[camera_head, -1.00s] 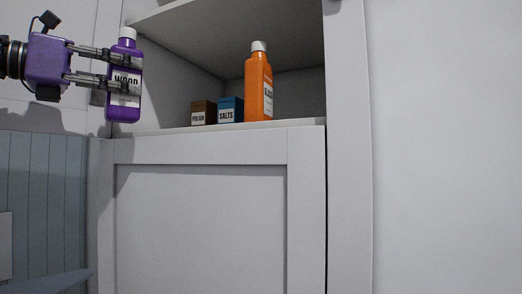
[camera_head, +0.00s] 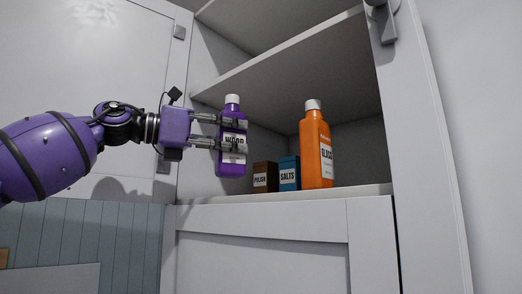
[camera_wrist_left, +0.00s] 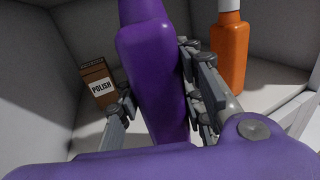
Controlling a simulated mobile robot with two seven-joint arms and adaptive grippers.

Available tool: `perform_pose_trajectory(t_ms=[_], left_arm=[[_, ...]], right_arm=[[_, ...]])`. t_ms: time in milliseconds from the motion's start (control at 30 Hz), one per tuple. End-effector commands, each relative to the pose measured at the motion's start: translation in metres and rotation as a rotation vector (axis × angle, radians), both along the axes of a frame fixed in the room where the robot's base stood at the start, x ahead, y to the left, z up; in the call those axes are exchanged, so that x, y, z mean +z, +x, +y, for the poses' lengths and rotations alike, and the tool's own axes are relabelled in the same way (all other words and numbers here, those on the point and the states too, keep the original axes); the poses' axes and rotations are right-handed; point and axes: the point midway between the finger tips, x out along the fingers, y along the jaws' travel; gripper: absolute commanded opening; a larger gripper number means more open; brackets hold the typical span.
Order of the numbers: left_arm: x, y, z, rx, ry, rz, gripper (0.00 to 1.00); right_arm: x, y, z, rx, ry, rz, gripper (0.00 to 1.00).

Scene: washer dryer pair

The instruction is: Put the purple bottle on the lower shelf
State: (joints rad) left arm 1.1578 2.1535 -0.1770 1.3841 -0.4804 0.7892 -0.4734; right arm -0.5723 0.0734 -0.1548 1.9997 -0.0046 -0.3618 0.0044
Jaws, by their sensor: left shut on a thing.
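The purple bottle (camera_head: 231,160) has a white cap and a label reading WOOD. My left gripper (camera_head: 232,133) is shut on it and holds it upright at the left front of the open cabinet's lower shelf (camera_head: 340,191). The bottle (camera_wrist_left: 152,70) also shows between the fingers of the left gripper (camera_wrist_left: 165,105) in the left wrist view. I cannot tell whether its base is over the shelf or just in front of it. My right gripper is not in view.
On the lower shelf stand a brown POLISH box (camera_head: 265,177), a blue SALTS box (camera_head: 288,173) and an orange bottle (camera_head: 315,150). An upper shelf (camera_head: 290,65) is above. The cabinet's right side (camera_head: 425,150) and left door (camera_head: 80,60) flank the opening.

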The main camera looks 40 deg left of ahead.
Motion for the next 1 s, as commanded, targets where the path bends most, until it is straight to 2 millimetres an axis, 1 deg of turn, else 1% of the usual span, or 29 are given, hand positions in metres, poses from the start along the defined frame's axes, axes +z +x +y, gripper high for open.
perform_pose_trajectory(t_ms=[200, 333, 700, 1000], left_arm=[[-0.001, 0.020, -0.009, 0.002, -0.003, 0.004, 0.00], [-0.003, 0.031, -0.013, 0.005, -0.001, 0.005, 0.00], [-0.004, 0.063, -0.029, 0.005, 0.000, 0.004, 0.00], [-0.004, 0.074, -0.036, 0.001, -0.002, 0.004, 0.00]], right_arm=[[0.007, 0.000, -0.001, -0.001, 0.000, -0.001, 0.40], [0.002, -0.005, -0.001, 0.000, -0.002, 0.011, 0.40], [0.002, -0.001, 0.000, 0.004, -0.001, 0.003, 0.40], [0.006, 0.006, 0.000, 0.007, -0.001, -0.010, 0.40]])
